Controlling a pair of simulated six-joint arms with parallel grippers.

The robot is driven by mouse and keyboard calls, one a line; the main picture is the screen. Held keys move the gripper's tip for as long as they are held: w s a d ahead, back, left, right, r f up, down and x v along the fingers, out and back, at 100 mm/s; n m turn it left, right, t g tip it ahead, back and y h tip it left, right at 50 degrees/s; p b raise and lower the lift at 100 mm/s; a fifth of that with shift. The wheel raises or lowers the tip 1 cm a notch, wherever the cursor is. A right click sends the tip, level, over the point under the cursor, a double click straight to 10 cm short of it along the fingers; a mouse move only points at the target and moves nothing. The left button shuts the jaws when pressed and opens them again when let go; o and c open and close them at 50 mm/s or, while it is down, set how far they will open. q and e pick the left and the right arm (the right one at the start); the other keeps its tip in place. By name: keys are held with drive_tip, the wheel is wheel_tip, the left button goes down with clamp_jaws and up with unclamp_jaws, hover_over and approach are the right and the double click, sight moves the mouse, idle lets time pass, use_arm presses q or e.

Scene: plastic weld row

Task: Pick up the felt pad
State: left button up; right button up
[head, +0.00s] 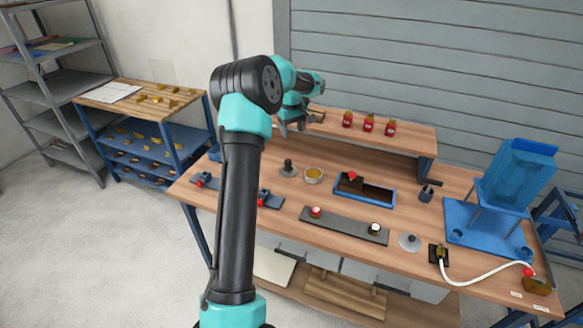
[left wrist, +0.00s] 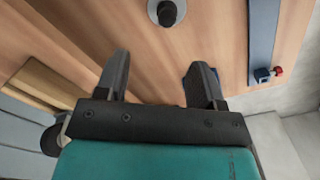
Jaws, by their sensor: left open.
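I cannot surely pick out a felt pad in either view. A flat grey disc (head: 409,242) with a small knob lies at the front of the wooden bench (head: 300,238); its material is too small to tell. My left gripper (head: 292,126) is open over the back of the bench, by the left end of the raised shelf. In the left wrist view its two fingers (left wrist: 160,78) stand apart with bare wood between them. A bit of something dark blue shows beside the right finger, mostly hidden. My right gripper is not in view.
The raised shelf (head: 405,135) holds red bottles (head: 368,123). A black knobbed piece (head: 288,168), a bowl (head: 313,175), a blue tray (head: 378,196) and a dark strip (head: 343,225) with red and white pieces stand on the bench. A blue rack (head: 516,172) fills the right.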

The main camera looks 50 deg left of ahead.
sight(288, 160)
use_arm(q)
drive_tip(key=shift+s+a+r+n, duration=0.2)
drive_tip(key=shift+s+a+n, duration=0.15)
drive_tip(key=shift+a, duration=0.3)
wheel_tip(288, 160, down, 12)
drive_tip(key=shift+f, duration=0.15)
idle(0.3)
drive_tip(key=shift+s+f, duration=0.15)
drive_tip(key=shift+f, duration=2.45)
